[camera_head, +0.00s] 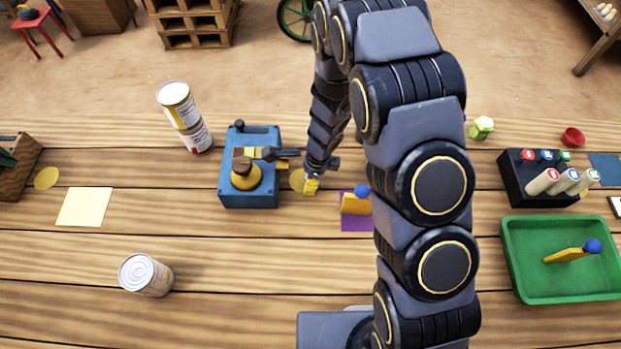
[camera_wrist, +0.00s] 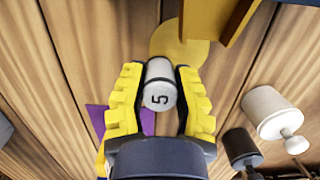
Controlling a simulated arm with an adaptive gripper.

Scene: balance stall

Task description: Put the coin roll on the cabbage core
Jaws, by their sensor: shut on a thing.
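My gripper (camera_wrist: 160,74) has its yellow fingers closed on both sides of a pale grey cylinder marked "5", which looks like the coin roll (camera_wrist: 160,92). In the head view my gripper (camera_head: 311,186) is low over the table, just right of the blue box. The coin roll cannot be made out there. A small green and pale lump (camera_head: 481,128), which looks like the cabbage core, sits at the back right of the table, beyond my arm and well away from my gripper.

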